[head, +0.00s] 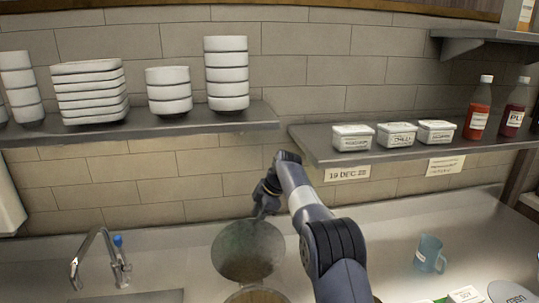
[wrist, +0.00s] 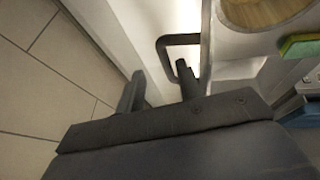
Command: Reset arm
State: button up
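My arm reaches up from the lower right of the head view, over the steel counter (head: 180,245). Its end, my gripper (head: 265,205), points down at the back of the counter, just above a round grey-brown well or lid (head: 248,255). In the wrist view my gripper (wrist: 162,80) has its two dark fingers apart, with nothing seen held between them. A dark bent handle (wrist: 178,38) shows just beyond the fingers; I cannot tell whether the right finger touches it.
A second round well (head: 257,296) is cut off at the bottom. A tap (head: 98,258) stands left, a blue jug (head: 429,254) right. Shelves above hold stacked bowls (head: 227,73), labelled tubs (head: 397,135) and sauce bottles (head: 478,108). The wrist view shows a green block (wrist: 301,46).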

jog(key=shift+x, duration=1.6)
